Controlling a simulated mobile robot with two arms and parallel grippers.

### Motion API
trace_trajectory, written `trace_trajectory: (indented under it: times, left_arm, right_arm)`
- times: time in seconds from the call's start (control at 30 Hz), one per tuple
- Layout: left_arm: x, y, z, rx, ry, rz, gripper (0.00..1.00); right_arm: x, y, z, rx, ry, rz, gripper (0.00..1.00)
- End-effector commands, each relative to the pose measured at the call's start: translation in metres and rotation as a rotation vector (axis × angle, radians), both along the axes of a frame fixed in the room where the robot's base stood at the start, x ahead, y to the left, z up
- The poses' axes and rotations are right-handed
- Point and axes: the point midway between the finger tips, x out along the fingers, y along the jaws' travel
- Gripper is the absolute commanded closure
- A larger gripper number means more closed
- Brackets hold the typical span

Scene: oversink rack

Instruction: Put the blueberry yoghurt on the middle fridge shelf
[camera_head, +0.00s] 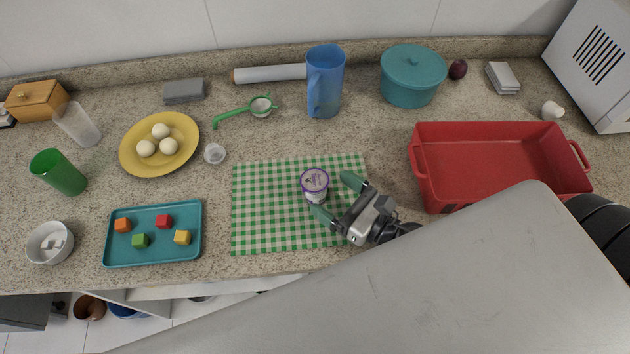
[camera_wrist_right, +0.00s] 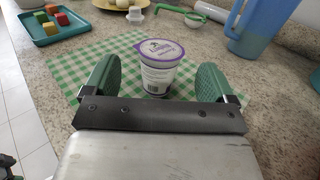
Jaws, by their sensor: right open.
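The blueberry yoghurt (camera_head: 315,184) is a small white cup with a purple-rimmed lid. It stands upright on the green checked cloth (camera_head: 265,205) on the counter. In the right wrist view the yoghurt (camera_wrist_right: 160,68) is between the green fingers, slightly beyond them, with a gap on each side. My right gripper (camera_head: 336,197) is open, its fingers on either side of the near part of the cup; the wrist view shows the gripper (camera_wrist_right: 152,85) empty. No fridge or fridge shelf shows.
A red roasting dish (camera_head: 430,192) stands to the right, a blue pitcher (camera_head: 325,85) behind the cloth. A teal tray (camera_head: 153,258) with several coloured cubes and a yellow plate (camera_head: 128,152) are to the left. The cloth around the cup is otherwise clear.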

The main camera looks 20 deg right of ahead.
Motion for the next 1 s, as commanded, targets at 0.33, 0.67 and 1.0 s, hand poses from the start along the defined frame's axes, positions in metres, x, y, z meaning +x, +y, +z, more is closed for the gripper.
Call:
trace_trajectory:
  times: [0.33, 0.67, 1.0]
  left_arm:
    - [0.000, 0.000, 0.026, 0.000, -0.001, 0.000, 0.27]
    - [0.000, 0.000, 0.026, 0.000, -0.001, 0.000, 0.27]
    - [0.000, 0.000, 0.026, 0.000, -0.001, 0.000, 0.27]
  right_arm:
    - [0.040, 0.021, 0.000, 0.003, 0.001, 0.001, 0.14]
    - [0.047, 0.025, -0.004, 0.000, 0.002, 0.002, 0.14]
    - [0.046, 0.024, -0.004, 0.000, 0.002, 0.002, 0.66]
